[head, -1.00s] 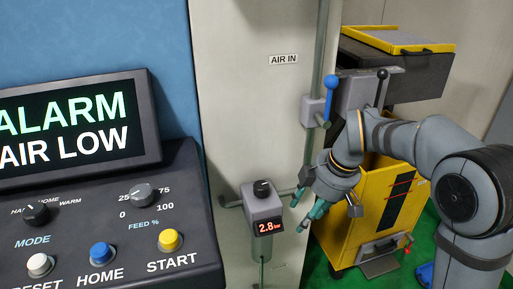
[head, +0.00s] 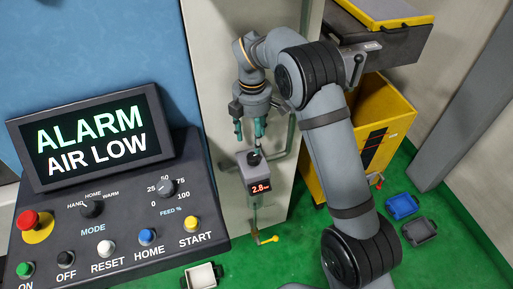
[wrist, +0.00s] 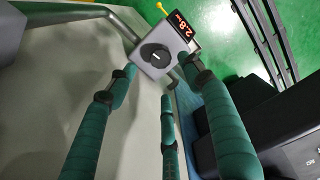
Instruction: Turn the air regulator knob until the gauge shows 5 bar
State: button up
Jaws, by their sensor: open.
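The air regulator is a grey box (head: 259,172) on a pipe, with a black knob (head: 254,159) on top and a red digital gauge (head: 260,188) reading 2.8 bar. In the wrist view the round knob (wrist: 155,58) shows a white pointer mark, and the gauge (wrist: 183,24) lies beside it. My gripper (head: 250,135) points down just above the knob. Its teal fingers (wrist: 165,100) are spread open around the line to the knob, and nothing is between them. I cannot tell if any fingertip touches the regulator.
A control panel (head: 110,215) with a screen (head: 88,137) reading ALARM AIR LOW stands at the left. A yellow cabinet (head: 395,125) stands right of the pipe. A yellow-handled valve (head: 268,239) is below the regulator. Blue and grey bins (head: 402,206) lie on the green floor.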

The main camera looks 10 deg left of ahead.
aim_at(253, 156)
notch_tip(253, 156, down, 9)
jog(key=shift+r+p, duration=0.2)
jog(key=shift+p, duration=0.35)
jog(key=shift+c, duration=0.4)
jog(key=c, duration=1.1)
jog(key=shift+o, duration=0.2)
jog(key=m+b, duration=0.2)
jog(key=shift+f+m, duration=0.1)
jog(key=shift+m, duration=0.3)
jog(key=m+b, duration=0.1)
jog(key=m, duration=0.2)
jog(key=shift+m+b, duration=0.3)
jog(key=shift+b, duration=0.05)
jog(key=m+b, duration=0.1)
jog(key=m, duration=0.2)
jog(key=shift+b, duration=0.3)
jog(key=shift+m+b, duration=0.55)
jog(key=shift+m, duration=1.25)
